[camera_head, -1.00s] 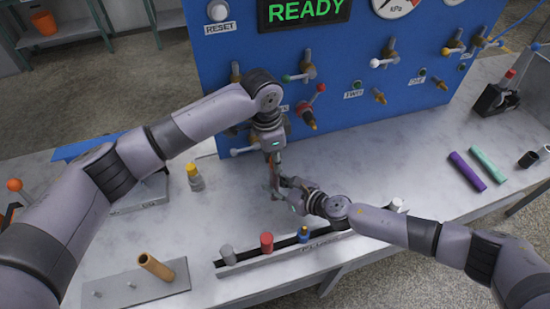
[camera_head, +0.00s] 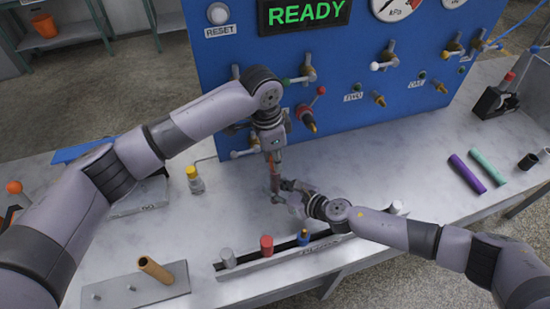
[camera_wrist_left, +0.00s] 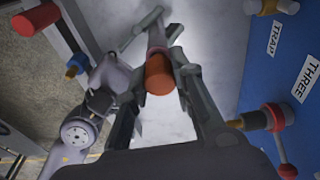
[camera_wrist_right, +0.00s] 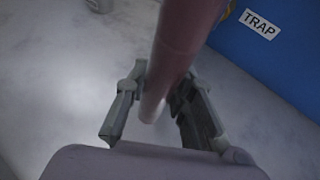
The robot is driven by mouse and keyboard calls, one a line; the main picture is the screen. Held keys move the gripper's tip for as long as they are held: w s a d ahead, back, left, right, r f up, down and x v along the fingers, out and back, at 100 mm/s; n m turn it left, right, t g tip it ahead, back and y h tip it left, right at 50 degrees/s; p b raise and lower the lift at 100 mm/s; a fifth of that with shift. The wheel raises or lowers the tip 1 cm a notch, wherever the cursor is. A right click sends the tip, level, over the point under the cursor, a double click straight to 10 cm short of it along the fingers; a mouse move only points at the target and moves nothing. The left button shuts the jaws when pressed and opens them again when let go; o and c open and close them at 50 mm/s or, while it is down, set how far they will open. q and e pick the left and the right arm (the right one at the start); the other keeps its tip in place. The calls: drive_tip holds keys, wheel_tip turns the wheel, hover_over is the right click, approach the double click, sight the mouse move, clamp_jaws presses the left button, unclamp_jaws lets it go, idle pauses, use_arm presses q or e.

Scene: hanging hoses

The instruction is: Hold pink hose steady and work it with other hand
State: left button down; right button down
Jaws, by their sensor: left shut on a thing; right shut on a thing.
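The pink hose (camera_head: 273,173) hangs nearly upright above the table in front of the blue panel. In the left wrist view its orange-red end (camera_wrist_left: 158,75) shows between the fingers. My left gripper (camera_head: 271,155) points down and is shut on its upper part. My right gripper (camera_head: 281,188) comes in from the right, just below, and is shut on the hose lower down. In the right wrist view the pink hose (camera_wrist_right: 180,45) passes between the fingers (camera_wrist_right: 157,105). Exactly where its lower end stops is hard to tell.
The blue panel (camera_head: 340,130) with valves and nozzles stands close behind. A rack (camera_head: 280,254) with coloured plugs lies in front. A yellow-capped bottle (camera_head: 195,179) stands left. Purple (camera_head: 467,173) and teal (camera_head: 487,166) tubes lie right. The mid-right tabletop is clear.

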use_arm(q)
drive_tip(key=shift+r, duration=2.1)
drive_tip(key=shift+r, duration=1.55)
use_arm(e)
drive_tip(key=c, duration=1.3)
unclamp_jaws()
